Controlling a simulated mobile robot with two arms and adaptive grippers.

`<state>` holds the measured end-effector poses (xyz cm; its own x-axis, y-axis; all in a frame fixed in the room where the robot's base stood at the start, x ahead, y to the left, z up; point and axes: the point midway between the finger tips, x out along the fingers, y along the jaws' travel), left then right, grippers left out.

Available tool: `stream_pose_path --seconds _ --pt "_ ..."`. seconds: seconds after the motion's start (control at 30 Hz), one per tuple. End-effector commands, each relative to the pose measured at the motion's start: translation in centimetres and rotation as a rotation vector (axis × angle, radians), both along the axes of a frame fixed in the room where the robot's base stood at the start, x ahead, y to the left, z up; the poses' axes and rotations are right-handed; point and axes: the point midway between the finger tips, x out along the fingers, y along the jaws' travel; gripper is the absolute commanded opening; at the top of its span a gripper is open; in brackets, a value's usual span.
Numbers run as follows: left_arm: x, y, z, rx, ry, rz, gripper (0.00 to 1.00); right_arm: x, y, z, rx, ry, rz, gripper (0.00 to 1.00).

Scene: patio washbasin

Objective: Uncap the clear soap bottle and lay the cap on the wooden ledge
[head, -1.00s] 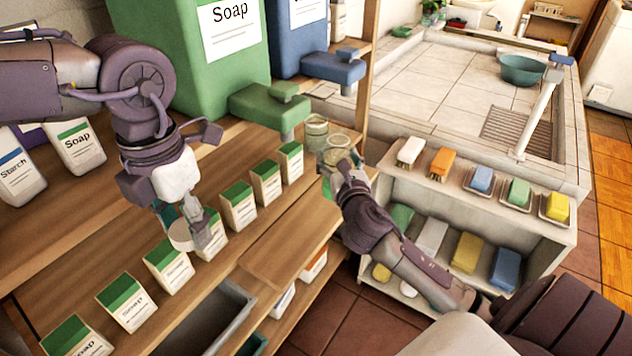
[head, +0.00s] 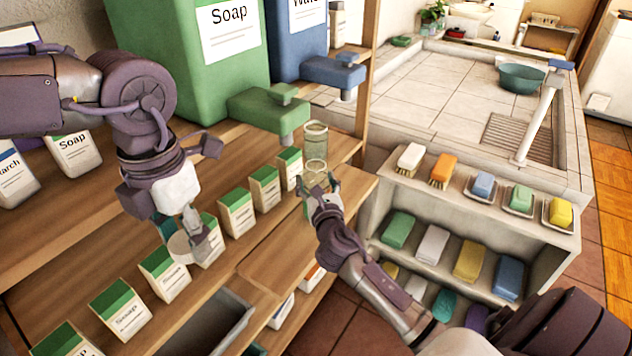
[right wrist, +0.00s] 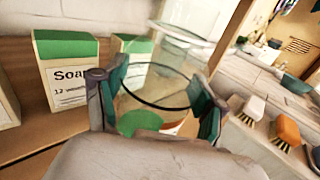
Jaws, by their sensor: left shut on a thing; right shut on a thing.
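My right gripper (head: 320,192) is shut on a clear bottle (head: 315,171) in front of the green dispenser's spout. In the right wrist view the bottle (right wrist: 150,92) stands between the fingers, its round top rim showing no cap and something green low in it. My left gripper (head: 192,228) is shut on a pale round disc, which looks like the cap (head: 183,247). The disc is beside the row of soap boxes; the head view does not make clear whether it touches anything. The wooden ledge (head: 270,240) runs along the boxes' front.
A second clear container (head: 315,138) stands just behind the held bottle. Several green-topped soap boxes (head: 238,213) line the shelf. A large green dispenser (head: 190,70) and a blue one (head: 300,40) stand behind. A brush-and-soap rack (head: 470,205) is at the right.

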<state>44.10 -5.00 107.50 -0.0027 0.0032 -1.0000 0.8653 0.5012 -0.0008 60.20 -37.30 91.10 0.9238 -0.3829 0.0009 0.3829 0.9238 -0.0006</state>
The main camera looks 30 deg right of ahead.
Motion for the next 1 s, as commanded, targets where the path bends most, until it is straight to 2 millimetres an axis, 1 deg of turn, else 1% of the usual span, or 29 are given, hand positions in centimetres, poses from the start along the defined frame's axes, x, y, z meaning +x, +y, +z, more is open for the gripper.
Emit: stream_pose_path --seconds 0.07,0.1,0.23,0.27,0.53,0.63,0.67,0.77,1.0 --pt "0.0 0.0 -0.2 0.0 0.0 0.0 0.07 0.0 0.0 -0.3 -0.001 -0.001 0.0 0.0" --pt "0.0 0.0 -0.2 0.0 0.0 0.0 0.07 0.0 0.0 -0.4 -0.002 0.001 0.0 0.72" --pt "0.0 0.0 -0.2 0.0 0.0 0.0 0.07 0.0 0.0 -0.3 -0.001 0.001 0.0 0.94" --pt "0.0 0.0 -0.2 0.0 0.0 0.0 0.07 0.0 0.0 -0.3 -0.001 0.001 0.0 0.95" --pt "0.0 0.0 -0.1 0.0 0.0 0.0 0.07 0.0 0.0 -0.3 -0.001 0.0 0.0 0.95" --pt "0.0 0.0 0.2 0.0 0.0 0.0 0.07 0.0 0.0 0.2 0.001 0.0 0.0 0.95" --pt "0.0 0.0 0.1 0.0 0.0 0.0 0.07 -0.2 0.1 0.0 0.0 0.001 0.001 0.95" --pt "0.0 0.0 0.0 0.0 0.0 0.0 0.07 -1.5 0.7 -0.1 -0.001 0.003 0.002 0.95" --pt "0.0 0.0 -0.2 0.0 0.0 0.0 0.07 -6.4 2.7 -0.2 0.002 0.004 0.002 0.95"
